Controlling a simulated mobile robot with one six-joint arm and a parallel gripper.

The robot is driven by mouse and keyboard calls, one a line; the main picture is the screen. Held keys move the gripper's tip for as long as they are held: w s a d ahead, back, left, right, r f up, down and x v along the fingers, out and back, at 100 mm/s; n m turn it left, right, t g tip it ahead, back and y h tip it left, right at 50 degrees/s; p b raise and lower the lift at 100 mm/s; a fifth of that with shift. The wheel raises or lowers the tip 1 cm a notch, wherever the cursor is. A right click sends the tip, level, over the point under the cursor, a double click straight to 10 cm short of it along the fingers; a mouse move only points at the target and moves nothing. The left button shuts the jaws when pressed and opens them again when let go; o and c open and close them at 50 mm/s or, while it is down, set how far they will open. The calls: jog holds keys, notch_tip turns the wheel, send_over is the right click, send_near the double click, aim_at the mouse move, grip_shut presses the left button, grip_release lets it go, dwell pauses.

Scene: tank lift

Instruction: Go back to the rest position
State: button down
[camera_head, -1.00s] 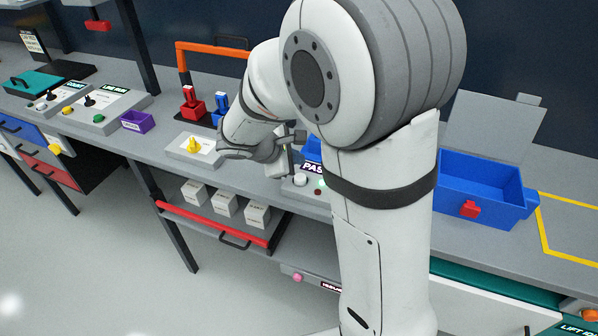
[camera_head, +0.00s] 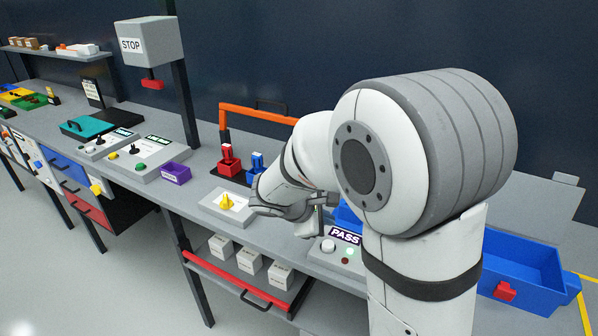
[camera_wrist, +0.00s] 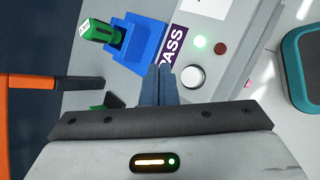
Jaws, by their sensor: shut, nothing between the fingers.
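My gripper (camera_head: 314,222) hangs over the bench, beside the PASS panel (camera_head: 322,258), and is partly hidden by my own arm in the head view. In the wrist view its two fingers (camera_wrist: 166,84) are closed together with nothing between them. The panel's dark PASS label (camera_wrist: 173,48), lit green lamp (camera_wrist: 199,42), dark red lamp (camera_wrist: 220,49) and white round button (camera_wrist: 191,78) lie below the fingers. A blue holder (camera_wrist: 142,45) with a green part (camera_wrist: 100,31) in it stands beside the panel.
An orange frame (camera_head: 258,114) rises behind a red fixture (camera_head: 229,160) and a blue fixture (camera_head: 256,166). A yellow knob (camera_head: 226,202) sits left of my gripper. A blue bin (camera_head: 525,268) is at right. A grey STOP box (camera_head: 150,42) hangs at back left.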

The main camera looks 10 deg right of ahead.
jog(key=s+r+m+y, duration=0.2)
jog(key=s+m+y, duration=0.2)
jog(key=s+m, duration=0.3)
jog(key=s+r+m+g+y, duration=0.1)
jog(key=s+r+m+y, duration=0.2)
jog(key=s+m, duration=0.5)
jog(key=s+d+y, duration=0.1)
jog(key=s, duration=0.4)
jog(key=shift+s+r+g, duration=0.2)
jog(key=shift+s+g, duration=0.1)
jog(key=shift+s, duration=0.1)
dwell(0.4)
